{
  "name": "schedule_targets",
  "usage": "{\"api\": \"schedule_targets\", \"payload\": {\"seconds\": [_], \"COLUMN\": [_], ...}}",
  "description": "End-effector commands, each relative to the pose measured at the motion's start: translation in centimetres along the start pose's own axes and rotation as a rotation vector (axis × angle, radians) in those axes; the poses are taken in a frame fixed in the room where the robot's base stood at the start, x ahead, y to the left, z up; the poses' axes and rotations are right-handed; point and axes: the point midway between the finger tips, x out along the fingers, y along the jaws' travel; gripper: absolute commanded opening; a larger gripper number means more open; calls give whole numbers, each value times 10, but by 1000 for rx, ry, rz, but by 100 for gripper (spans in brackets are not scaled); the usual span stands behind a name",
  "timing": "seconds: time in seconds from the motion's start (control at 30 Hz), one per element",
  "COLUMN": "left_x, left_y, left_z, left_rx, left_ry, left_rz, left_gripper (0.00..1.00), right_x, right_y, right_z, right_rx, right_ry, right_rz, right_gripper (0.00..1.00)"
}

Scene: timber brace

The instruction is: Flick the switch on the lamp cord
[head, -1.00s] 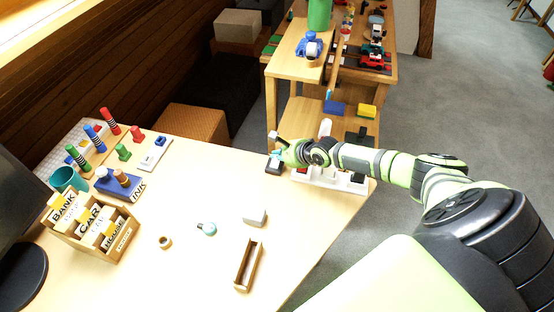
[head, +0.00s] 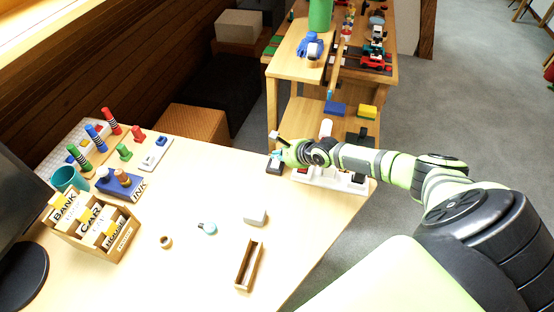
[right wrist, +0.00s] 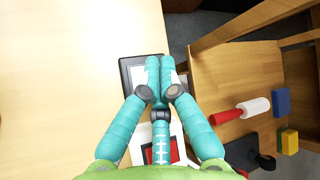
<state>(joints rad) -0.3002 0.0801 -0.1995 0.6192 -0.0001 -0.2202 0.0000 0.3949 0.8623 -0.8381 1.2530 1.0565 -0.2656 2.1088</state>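My right gripper (head: 277,155) is over the far right end of the desk, its arm coming in from the right. In the right wrist view its teal fingers (right wrist: 160,68) lie side by side, shut, with nothing visible between them. Under the fingertips is a small dark-edged block (head: 274,168), which also shows in the wrist view (right wrist: 127,75); the fingers cover much of it. I cannot tell whether they touch it. No lamp or cord can be made out clearly, so I cannot tell if this block is the cord switch. My left gripper is not in view.
A white strip (head: 318,181) with dark and red parts lies beside the block, partly under my right arm. A wooden shelf unit (head: 286,115) stands beyond the desk edge. A card box (head: 95,240) and a narrow wooden tray (head: 249,265) are on the desk; its middle is mostly clear.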

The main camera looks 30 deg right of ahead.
Motion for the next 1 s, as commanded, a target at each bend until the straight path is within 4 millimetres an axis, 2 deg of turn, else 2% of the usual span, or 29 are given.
{"api": "schedule_targets", "payload": {"seconds": [0.5, 1.0], "left_x": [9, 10], "left_y": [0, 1], "left_z": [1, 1], "left_rx": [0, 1], "left_ry": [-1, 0], "left_rz": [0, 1], "left_gripper": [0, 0], "right_x": [6, 7], "right_y": [5, 5], "right_z": [-5, -5], "right_rx": [1, 0], "right_ry": [0, 0], "right_rz": [0, 0], "right_gripper": [0, 0]}}
